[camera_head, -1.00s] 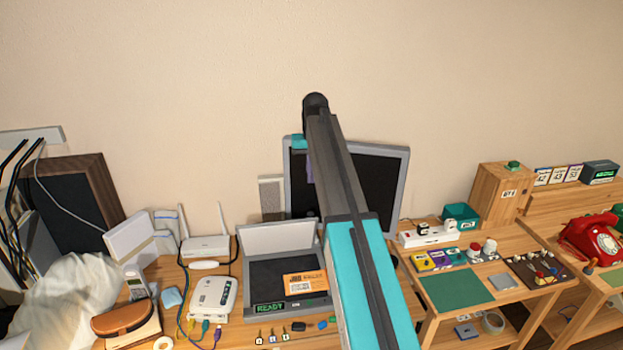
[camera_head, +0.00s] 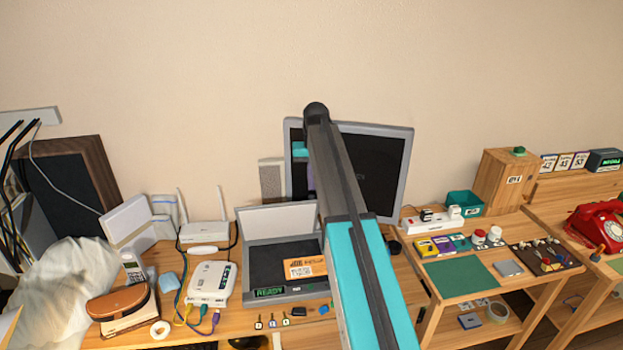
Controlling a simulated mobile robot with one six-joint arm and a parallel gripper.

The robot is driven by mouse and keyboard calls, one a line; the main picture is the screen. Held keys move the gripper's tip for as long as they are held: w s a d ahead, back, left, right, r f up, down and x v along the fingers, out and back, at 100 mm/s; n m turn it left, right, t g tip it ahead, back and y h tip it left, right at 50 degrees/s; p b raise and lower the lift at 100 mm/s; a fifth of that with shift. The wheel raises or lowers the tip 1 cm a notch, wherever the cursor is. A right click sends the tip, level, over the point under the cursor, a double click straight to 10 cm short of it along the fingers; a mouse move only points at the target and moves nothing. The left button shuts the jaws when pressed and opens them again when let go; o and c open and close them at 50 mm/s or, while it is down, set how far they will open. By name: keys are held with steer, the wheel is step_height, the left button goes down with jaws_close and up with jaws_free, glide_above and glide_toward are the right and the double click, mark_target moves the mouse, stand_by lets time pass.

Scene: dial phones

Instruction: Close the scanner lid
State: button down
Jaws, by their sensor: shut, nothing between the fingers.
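The scanner (camera_head: 262,254) is a grey flatbed on the wooden desk, with a dark bed and a green "READY" display at its front left. Its pale grey lid (camera_head: 276,219) stands raised along the back edge, close to upright. An orange and white card (camera_head: 306,267) lies on the right part of the bed. My grey and teal arm rises through the middle of the view and covers the right end of the scanner and lid. My gripper cannot be made out; the end of the arm is hidden behind its own links.
A monitor (camera_head: 385,178) stands behind the scanner, partly covered by my arm. A white router (camera_head: 205,232) and white box (camera_head: 208,283) are on the left. Small keys (camera_head: 271,321) lie in front. A lower table with a green mat (camera_head: 461,272) is to the right.

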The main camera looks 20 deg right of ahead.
steer(key=shift+s+a+f, duration=0.2)
steer(key=shift+s+f, duration=0.15)
steer(key=shift+s, duration=0.4)
steer(key=shift+s+a, duration=0.1)
